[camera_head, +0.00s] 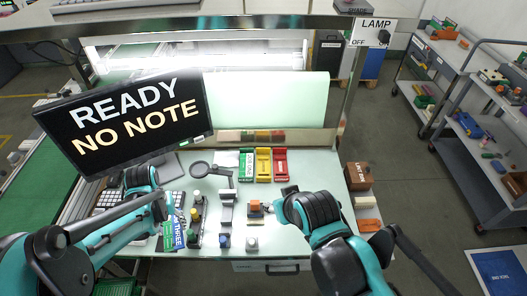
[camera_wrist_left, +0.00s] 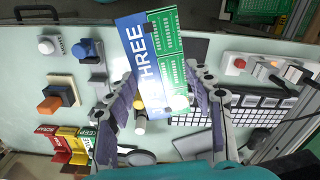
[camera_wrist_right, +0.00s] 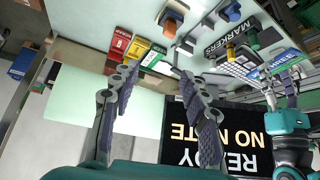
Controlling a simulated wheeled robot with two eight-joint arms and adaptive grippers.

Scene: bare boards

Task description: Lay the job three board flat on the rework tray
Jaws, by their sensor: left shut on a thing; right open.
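The job three board (camera_head: 174,236) is a blue and green board with "THREE" on its blue part; it also shows in the left wrist view (camera_wrist_left: 172,40). My left gripper (camera_wrist_left: 160,82) is shut on its near end, and the board juts out beyond the fingers. Green, yellow (camera_head: 264,165) and red (camera_head: 280,165) trays stand side by side at the back middle of the bench. I cannot read which is the rework tray. My right gripper (camera_wrist_right: 156,85) is open and empty, to the right of an orange-topped block (camera_head: 255,207) in the head view.
A monitor (camera_head: 125,120) reading "READY NO NOTE" stands at the back left. A magnifier (camera_head: 202,169), a marker holder (camera_head: 196,215), a grey stand (camera_head: 227,205), a blue knob (camera_head: 224,240) and a white knob (camera_head: 252,243) occupy the bench between my arms.

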